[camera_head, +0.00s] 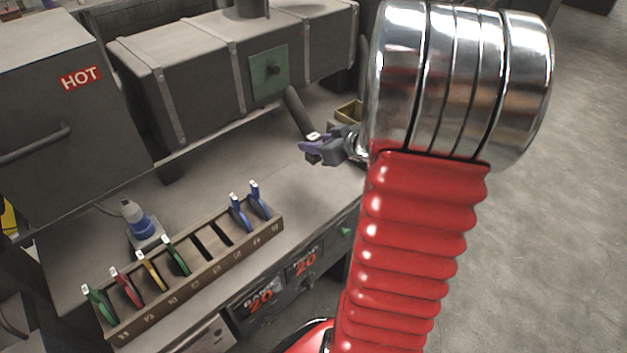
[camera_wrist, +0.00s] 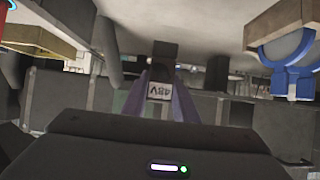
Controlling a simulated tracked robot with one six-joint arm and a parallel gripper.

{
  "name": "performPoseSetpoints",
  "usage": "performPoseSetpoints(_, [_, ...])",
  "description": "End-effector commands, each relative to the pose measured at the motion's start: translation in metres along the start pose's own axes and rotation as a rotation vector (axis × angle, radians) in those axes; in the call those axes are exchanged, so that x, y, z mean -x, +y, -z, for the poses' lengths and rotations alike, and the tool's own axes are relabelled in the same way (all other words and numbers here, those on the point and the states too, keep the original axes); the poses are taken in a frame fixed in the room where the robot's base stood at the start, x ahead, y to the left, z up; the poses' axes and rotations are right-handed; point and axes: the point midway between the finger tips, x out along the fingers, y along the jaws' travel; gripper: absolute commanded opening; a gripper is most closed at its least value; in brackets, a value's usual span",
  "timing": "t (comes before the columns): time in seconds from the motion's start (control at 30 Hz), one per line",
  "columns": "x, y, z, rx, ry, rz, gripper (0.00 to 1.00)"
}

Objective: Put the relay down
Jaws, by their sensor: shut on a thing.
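The relay is a small purple piece (camera_head: 312,148) with a white top label, held in my gripper (camera_head: 328,150) above the bench, below the long metal duct box. In the wrist view the relay (camera_wrist: 183,104) shows purple sides and a white label reading 48V, upside down. My gripper (camera_wrist: 162,72) is shut on it. The wooden rack (camera_head: 190,281) stands along the bench's front edge, to the left of and nearer than my gripper. It holds green, red, yellow and blue relays, and empty slots show in its middle. My gripper is apart from the rack.
A grey box marked HOT (camera_head: 62,100) stands at the left. The long metal duct box (camera_head: 215,70) has a green panel (camera_head: 268,72). A blue-and-grey device (camera_head: 138,220) stands behind the rack. A yellow bin (camera_head: 349,112) lies behind my gripper. The bench (camera_head: 270,180) is bare right of the rack.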

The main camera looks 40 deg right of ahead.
Motion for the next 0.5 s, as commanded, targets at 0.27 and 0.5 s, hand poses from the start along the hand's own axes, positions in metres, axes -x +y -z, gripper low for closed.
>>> performPoseSetpoints(0.27, [-0.019, 0.000, -0.034, -0.005, -0.003, 0.002, 0.03])
performPoseSetpoints(0.5, [-0.026, 0.000, -0.047, -0.002, 0.000, 0.001, 0.03])
